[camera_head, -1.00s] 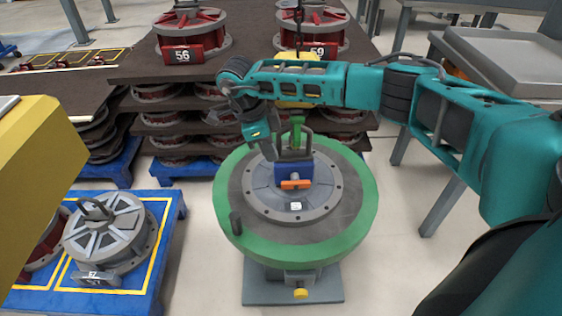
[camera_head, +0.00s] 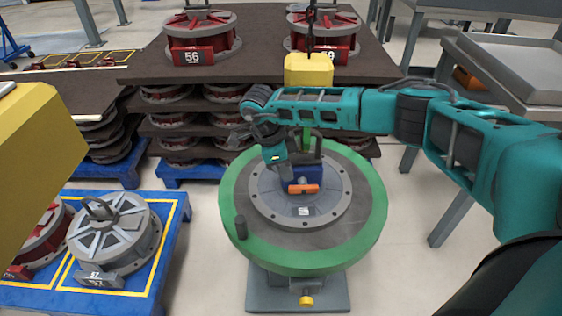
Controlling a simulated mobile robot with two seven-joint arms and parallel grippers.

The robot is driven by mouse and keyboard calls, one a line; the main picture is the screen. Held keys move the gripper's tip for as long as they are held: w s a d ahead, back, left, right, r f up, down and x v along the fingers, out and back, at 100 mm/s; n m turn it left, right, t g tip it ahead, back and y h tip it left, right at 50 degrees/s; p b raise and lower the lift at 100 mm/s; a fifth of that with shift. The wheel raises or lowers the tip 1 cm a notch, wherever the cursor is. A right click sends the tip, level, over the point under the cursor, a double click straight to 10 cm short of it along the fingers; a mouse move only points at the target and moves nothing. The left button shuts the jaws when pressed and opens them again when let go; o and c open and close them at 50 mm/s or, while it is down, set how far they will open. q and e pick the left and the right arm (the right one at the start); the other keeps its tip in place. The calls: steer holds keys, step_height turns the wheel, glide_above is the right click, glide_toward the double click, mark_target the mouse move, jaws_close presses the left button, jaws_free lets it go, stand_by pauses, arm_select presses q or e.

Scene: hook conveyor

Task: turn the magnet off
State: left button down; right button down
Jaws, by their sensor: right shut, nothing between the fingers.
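A magnet with a blue body (camera_head: 297,174) and an orange handle (camera_head: 303,189) sits on a round grey flange (camera_head: 333,205). The flange lies on a green-rimmed round table (camera_head: 240,192). A dark bail and a green upright piece (camera_head: 306,139) show behind the magnet, partly hidden by my right arm. My right gripper (camera_head: 274,158) is shut and empty. It points down just left of the magnet's blue body; I cannot tell whether it touches. My left gripper is not in view.
A yellow hoist block (camera_head: 308,70) hangs on a chain behind my right arm. Stacked boards (camera_head: 262,67) with red flanged parts stand behind the table. A blue pallet (camera_head: 172,250) with a grey part (camera_head: 114,235) is at left. Bare floor lies right of the table.

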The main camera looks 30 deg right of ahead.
mark_target(291, 188)
steer(key=x, duration=0.2)
steer(key=shift+f, duration=0.3)
steer(key=shift+d+f+b, duration=0.1)
steer(key=shift+f+b, duration=0.15)
steer(key=shift+b, duration=0.05)
steer(key=shift+f, duration=0.1)
steer(key=shift+f, duration=0.2)
